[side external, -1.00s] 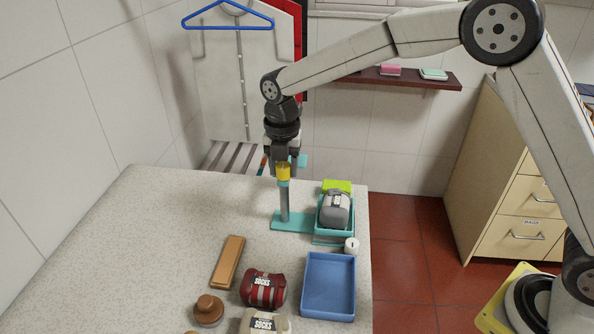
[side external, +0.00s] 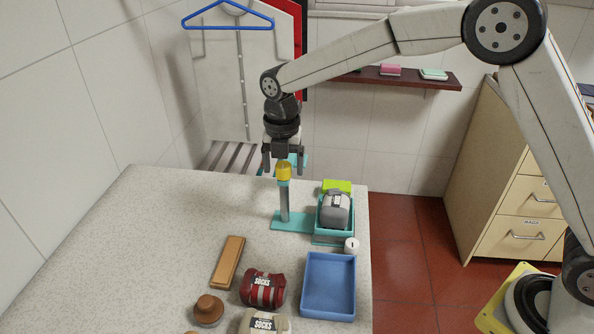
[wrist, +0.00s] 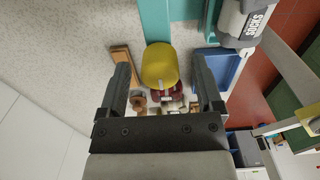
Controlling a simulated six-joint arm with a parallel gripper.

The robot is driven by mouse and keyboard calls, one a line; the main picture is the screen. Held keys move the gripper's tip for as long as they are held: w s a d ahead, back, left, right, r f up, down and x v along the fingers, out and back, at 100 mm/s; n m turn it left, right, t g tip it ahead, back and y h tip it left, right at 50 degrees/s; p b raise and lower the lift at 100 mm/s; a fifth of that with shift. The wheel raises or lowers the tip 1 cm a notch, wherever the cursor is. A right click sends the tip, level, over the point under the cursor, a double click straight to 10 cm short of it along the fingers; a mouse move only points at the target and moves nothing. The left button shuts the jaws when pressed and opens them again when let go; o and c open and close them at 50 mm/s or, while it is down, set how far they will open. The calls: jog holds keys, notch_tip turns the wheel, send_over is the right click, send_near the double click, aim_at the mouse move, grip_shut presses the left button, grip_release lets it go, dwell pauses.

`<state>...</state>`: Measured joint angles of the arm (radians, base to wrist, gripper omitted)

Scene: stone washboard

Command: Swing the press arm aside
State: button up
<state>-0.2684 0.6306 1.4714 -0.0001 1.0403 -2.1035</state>
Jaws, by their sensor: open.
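The press has a teal base (side external: 292,222), a grey upright post (side external: 284,203) and a yellow knob (side external: 284,173). Teal parts of the press arm (side external: 301,160) show behind my gripper; their full reach is hidden. My gripper (side external: 284,168) is open just above the knob, a finger on either side. In the wrist view the yellow knob (wrist: 160,66) lies between the spread fingers, with gaps on both sides. A grey sock bundle (side external: 335,211) sits in a teal tray (side external: 321,232) right of the post. No press arm is visible over it.
A blue tray (side external: 328,287), red sock bundle (side external: 262,288), beige bundle (side external: 264,322), wooden block (side external: 228,262), brown knobbed item (side external: 208,310) and small white item (side external: 351,245) are nearer the camera. The counter's left part (side external: 130,240) is clear.

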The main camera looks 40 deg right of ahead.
jog(key=shift+r, duration=3.65)
jog(key=shift+s+d, duration=0.1)
jog(key=shift+s+d+f+m, duration=0.3)
jog(key=shift+d+m, duration=0.15)
jog(key=shift+m, duration=0.35)
jog(key=s+d+f+m, duration=0.1)
jog(key=s+d+m, duration=0.1)
jog(key=s+m, duration=0.1)
jog(key=s+d+f+m+t, duration=0.1)
jog(key=s+d+f+m, duration=0.1)
jog(key=m, duration=0.3)
jog(key=s+d+f+m, duration=0.2)
jog(key=s+d+m, duration=0.1)
jog(key=s+m, duration=0.1)
jog(key=shift+d+f+m, duration=0.25)
jog(key=shift+d+m, duration=0.15)
jog(key=shift+m, duration=0.1)
jog(key=s+d+f+m, duration=0.2)
jog(key=s+m, duration=0.4)
jog(key=s+d+f+m+t, duration=0.1)
jog(key=s+d+f+m, duration=0.2)
jog(key=s+m, duration=0.3)
jog(key=shift+s+m+t, duration=0.15)
jog(key=shift+m+t, duration=0.15)
